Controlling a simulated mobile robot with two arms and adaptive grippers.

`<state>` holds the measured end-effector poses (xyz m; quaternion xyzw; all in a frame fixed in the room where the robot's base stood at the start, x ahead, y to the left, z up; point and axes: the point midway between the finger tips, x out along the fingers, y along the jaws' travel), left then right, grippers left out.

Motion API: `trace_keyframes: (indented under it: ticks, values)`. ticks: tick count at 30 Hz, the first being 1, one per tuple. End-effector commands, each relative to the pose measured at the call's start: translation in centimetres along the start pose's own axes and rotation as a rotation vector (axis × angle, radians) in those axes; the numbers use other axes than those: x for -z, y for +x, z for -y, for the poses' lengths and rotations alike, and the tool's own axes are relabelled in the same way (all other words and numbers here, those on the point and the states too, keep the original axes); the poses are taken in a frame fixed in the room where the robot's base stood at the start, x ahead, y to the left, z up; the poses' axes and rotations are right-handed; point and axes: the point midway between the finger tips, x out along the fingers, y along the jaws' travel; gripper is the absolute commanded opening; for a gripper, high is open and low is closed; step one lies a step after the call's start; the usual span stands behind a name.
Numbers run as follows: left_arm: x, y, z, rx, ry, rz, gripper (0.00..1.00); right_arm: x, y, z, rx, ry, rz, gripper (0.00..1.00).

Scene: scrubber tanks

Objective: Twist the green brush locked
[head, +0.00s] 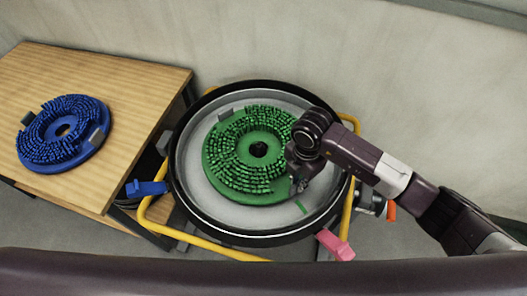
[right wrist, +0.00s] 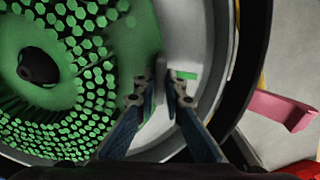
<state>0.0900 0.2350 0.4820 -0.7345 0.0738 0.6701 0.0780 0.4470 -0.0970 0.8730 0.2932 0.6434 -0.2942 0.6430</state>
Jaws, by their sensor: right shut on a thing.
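The green brush (head: 226,160), a round disc with green bristles and a dark centre hole, lies flat inside the grey pan (head: 194,190) with a black rim. One grey tab (head: 225,114) shows on its far edge. My right gripper (head: 298,184) reaches in from the right over the brush's near right edge. In the right wrist view, my right gripper (right wrist: 161,98) is shut on the brush's other grey tab (right wrist: 160,72). A green mark (head: 301,207) on the pan floor lies just beside that tab; it also shows in the right wrist view (right wrist: 187,75). My left gripper is not in view.
A wooden table (head: 120,75) at left holds a blue brush (head: 62,133). A yellow frame (head: 215,249) surrounds the pan. A blue lever (head: 147,188) sticks out at left and a pink one (head: 335,245) at the near right. A pale wall stands behind.

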Motion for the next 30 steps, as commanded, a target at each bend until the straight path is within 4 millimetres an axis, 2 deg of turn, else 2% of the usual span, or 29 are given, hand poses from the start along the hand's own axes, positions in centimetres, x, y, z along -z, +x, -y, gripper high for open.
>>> trace_keyframes:
  ticks: [5,6,12,20,25,30]
  values:
    - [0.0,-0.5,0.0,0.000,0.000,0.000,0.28,0.8,0.0,0.0,0.002,0.037,0.001,0.00]
    - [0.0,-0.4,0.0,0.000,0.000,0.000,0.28,0.8,0.0,0.0,0.002,0.043,0.002,0.11]
    - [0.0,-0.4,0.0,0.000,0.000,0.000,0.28,0.8,0.0,0.0,0.001,0.042,0.002,0.30]
    - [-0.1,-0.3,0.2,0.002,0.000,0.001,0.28,0.8,0.3,0.4,0.013,0.043,0.001,0.30]
    - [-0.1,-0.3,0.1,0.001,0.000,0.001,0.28,0.8,-1.5,0.1,0.004,0.042,0.001,0.30]
    - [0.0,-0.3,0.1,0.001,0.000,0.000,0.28,0.7,-5.1,-0.1,-0.001,0.041,0.002,0.30]
